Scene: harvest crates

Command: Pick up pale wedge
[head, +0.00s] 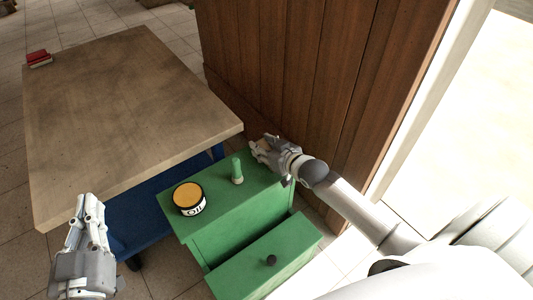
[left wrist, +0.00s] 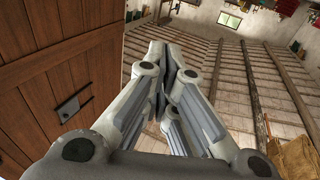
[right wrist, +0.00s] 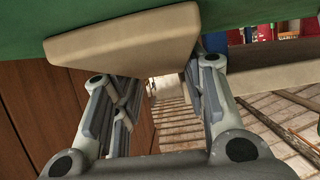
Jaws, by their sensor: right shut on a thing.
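The pale wedge (right wrist: 125,42) is a smooth cream block with slanted sides in the right wrist view, right by the green cabinet top. My right gripper (right wrist: 160,82) is shut on it, with its fingers at either side. In the head view, my right gripper (head: 262,149) is at the far right corner of the cabinet top and hides most of the wedge. I cannot tell whether the wedge still touches the cabinet. My left gripper (head: 88,203) is at the near left, beside the table; in the left wrist view its fingers (left wrist: 170,58) are together and empty.
The green cabinet (head: 225,214) carries an oil tin (head: 189,208) and a green bottle-like object (head: 237,171); its drawer (head: 262,262) is pulled out. A wooden table (head: 130,110) is at left with a red item (head: 38,57). A wooden wall (head: 300,70) stands close behind.

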